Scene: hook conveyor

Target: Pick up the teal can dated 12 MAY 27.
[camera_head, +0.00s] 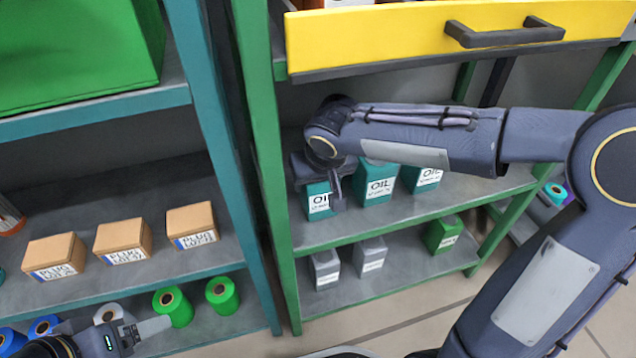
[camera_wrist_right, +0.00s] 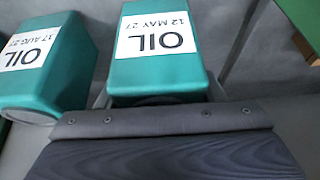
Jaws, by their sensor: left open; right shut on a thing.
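The teal can dated 12 MAY 27 (camera_wrist_right: 155,50) appears upside down in the middle of the right wrist view. In the head view it is the leftmost teal OIL can (camera_head: 318,204) on the green rack's upper shelf. My right gripper (camera_head: 320,182) is shut on it, one finger showing down its right side. I cannot tell whether it touches the shelf. A teal can dated 17 AUG 27 (camera_wrist_right: 45,65) stands beside it. My left gripper (camera_head: 150,328) is open at the lower left, in front of the green spools.
Two more teal OIL cans (camera_head: 380,184) stand to the right. A yellow drawer (camera_head: 400,35) hangs above my right arm.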

